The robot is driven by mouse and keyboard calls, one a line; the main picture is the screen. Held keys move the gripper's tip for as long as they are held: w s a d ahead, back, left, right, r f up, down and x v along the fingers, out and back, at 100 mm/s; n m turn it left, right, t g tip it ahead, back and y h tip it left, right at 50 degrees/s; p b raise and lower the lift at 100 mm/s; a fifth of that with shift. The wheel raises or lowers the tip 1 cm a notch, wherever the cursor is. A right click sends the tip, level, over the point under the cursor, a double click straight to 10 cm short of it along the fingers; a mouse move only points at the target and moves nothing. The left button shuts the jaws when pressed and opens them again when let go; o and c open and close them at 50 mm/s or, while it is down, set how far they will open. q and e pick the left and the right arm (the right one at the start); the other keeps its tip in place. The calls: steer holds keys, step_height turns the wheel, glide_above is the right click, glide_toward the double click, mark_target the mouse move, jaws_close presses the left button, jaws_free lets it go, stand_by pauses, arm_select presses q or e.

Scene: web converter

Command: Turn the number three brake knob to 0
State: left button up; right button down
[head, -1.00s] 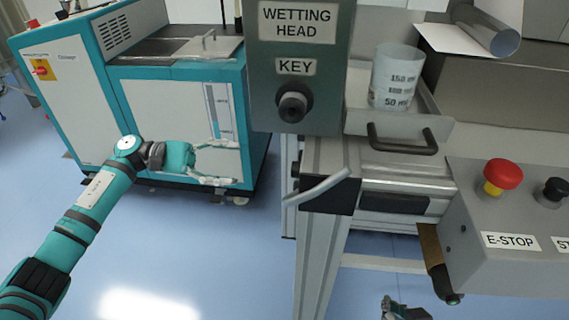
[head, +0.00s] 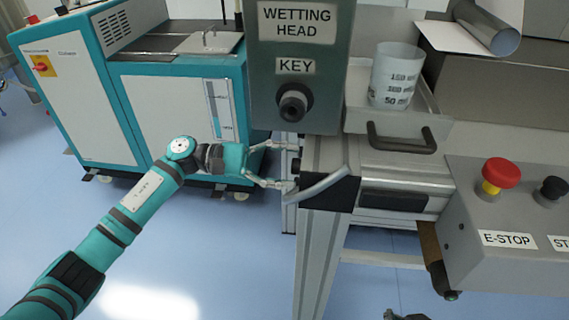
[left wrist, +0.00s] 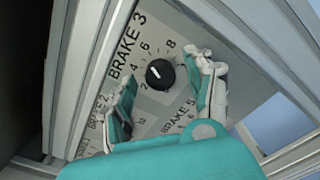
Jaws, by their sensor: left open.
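The number three brake knob (left wrist: 160,74) is round and black, on a pale panel under the label BRAKE 3 in the left wrist view. Its white mark points up-left, roughly between 4 and 6; the exact reading is hard to tell. My left gripper (left wrist: 166,70) is open, one finger on each side of the knob, with gaps visible and no clear contact. In the head view my left gripper (head: 292,166) is at the left side of the machine frame, where the knob's face is hidden. A dark piece, perhaps my right gripper (head: 405,315), shows at the bottom edge.
Metal frame rails (left wrist: 88,60) flank the panel, and the BRAKE 5 label (left wrist: 178,117) is close to the fingers. A bent grey handle (head: 322,186) is near my left fingers. A teal cabinet (head: 85,100) stands behind left.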

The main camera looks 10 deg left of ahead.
arm_select(q)
jaws_close()
